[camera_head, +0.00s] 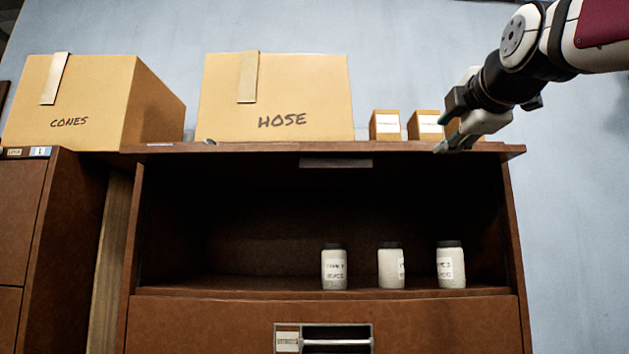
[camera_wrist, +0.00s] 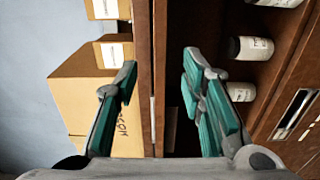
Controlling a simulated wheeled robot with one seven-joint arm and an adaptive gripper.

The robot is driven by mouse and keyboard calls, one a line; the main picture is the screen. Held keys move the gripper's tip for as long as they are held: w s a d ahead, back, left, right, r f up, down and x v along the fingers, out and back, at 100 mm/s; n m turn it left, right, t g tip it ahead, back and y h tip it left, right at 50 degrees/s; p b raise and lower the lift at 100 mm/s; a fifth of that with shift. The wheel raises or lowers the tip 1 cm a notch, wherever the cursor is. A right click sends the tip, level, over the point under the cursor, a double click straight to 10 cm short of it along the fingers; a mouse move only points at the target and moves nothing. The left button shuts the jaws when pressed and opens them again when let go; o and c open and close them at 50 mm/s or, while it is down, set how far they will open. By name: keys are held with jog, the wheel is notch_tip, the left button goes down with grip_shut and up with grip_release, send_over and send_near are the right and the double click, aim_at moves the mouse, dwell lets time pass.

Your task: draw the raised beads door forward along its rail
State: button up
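The raised beads door (camera_head: 235,152) appears as the brown board edge across the top of the open compartment, lying flat; I cannot clearly separate it from the cabinet top. A grey pull or plate (camera_head: 335,163) shows beneath it. Three white jars with dark lids, one of them a middle jar (camera_head: 390,267), stand in the compartment. My gripper (camera_head: 450,142) is at the right part of this edge. In the wrist view my gripper (camera_wrist: 160,62) is open, one finger above and one below the brown edge (camera_wrist: 144,85). A gap shows beside the fingers; contact is not clear.
A HOSE box (camera_head: 300,100), a CONES box (camera_head: 70,100) and small cartons (camera_head: 387,126) stand on top. The small cartons are close to my gripper. A lower drawer (camera_head: 200,325) with a metal handle is shut. Another cabinet (camera_head: 20,220) stands at left.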

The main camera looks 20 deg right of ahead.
aim_at(431, 147)
jog(key=shift+p+x, duration=0.95)
jog(key=shift+x, duration=3.5)
jog(key=shift+a, duration=0.1)
grip_shut()
